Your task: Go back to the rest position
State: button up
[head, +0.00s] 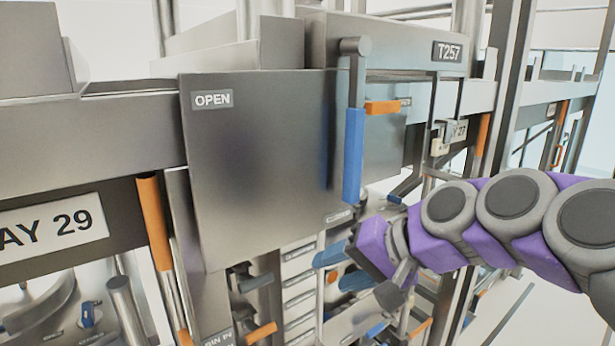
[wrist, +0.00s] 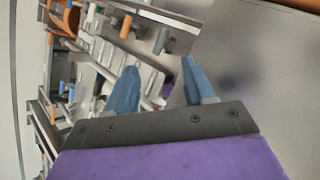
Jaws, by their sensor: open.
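My gripper (head: 343,268) is at the end of my purple and grey arm, which reaches in from the right in the head view. Its two blue fingers are apart and empty; they also show in the wrist view (wrist: 158,85). The gripper is just below the lower right corner of a grey panel (head: 255,160) labelled OPEN. A blue-gripped lever (head: 353,155) hangs upright in front of the panel, above the gripper and apart from it.
A beam carries a sign ending in AY 29 (head: 52,228) at left. An orange handle (head: 153,222) stands beside it. A box labelled T257 (head: 420,48) is at upper right. Metal posts (head: 500,90) stand behind my arm. Shelves and small handles lie below the panel.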

jog(key=s+f+n+g+h+b, duration=0.1)
jog(key=s+f+g+h, duration=0.15)
jog(key=s+f, duration=0.65)
jog(key=s+d+f+g+h+b, duration=0.2)
jog(key=s+d+f+h, duration=0.1)
jog(key=s+f, duration=0.5)
jog(key=s+d+f+n+g+h+b, duration=0.1)
jog(key=s+d+f, duration=0.5)
jog(key=f, duration=0.6)
jog(key=s+g+h, duration=0.1)
jog(key=s+h, duration=0.1)
jog(key=shift+s+n+b, duration=0.3)
jog(key=shift+s+b, duration=0.05)
jog(key=shift+s, duration=0.05)
jog(key=shift+g, duration=0.25)
jog(key=shift+c, duration=0.2)
